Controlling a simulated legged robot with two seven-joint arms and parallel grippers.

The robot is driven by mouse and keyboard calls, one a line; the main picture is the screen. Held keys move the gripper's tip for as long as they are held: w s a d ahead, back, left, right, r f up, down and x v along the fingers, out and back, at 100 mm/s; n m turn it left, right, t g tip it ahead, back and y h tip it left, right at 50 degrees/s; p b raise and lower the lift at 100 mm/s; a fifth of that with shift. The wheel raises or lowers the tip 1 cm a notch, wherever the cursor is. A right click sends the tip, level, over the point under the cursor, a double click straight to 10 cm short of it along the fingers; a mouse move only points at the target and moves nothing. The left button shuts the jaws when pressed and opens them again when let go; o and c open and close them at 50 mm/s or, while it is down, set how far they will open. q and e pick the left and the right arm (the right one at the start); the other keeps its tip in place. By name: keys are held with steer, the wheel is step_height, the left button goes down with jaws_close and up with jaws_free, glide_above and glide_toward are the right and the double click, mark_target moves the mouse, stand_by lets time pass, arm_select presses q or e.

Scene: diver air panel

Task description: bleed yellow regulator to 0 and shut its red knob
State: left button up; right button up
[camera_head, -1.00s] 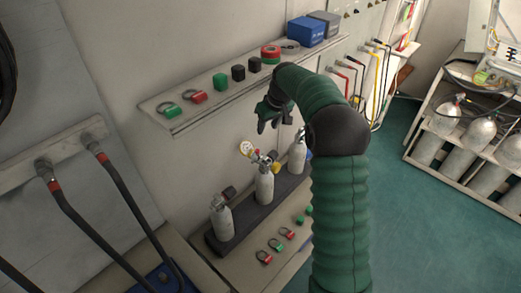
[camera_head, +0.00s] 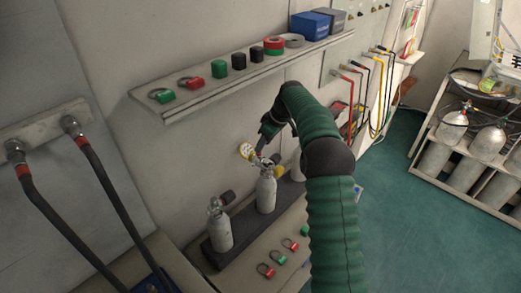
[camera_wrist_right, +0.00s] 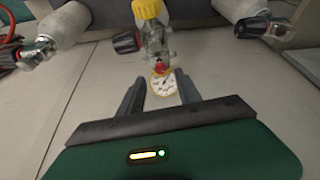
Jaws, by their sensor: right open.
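The middle grey cylinder (camera_head: 265,192) stands upright in a dark rack, with a regulator on its top. The regulator has a white round gauge with a yellow rim (camera_head: 246,151) and a yellow part (camera_head: 278,171). In the right wrist view the gauge (camera_wrist_right: 163,84) shows between my fingers, with a small red knob (camera_wrist_right: 160,69) just beyond it and a yellow knob (camera_wrist_right: 149,8) farther up. My right gripper (camera_wrist_right: 159,95) is open, its fingers on either side of the gauge; contact cannot be told. In the head view it (camera_head: 262,148) points down at the regulator. My left gripper is out of view.
Another cylinder (camera_head: 219,229) stands left of the middle one; one at right is mostly behind my arm. A shelf (camera_head: 200,98) with colored blocks and rings runs above. Padlock-like tags (camera_head: 265,270) lie in front. Hoses (camera_head: 105,185) hang at left.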

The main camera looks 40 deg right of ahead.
steer(key=shift+x, duration=1.95)
jaws_close()
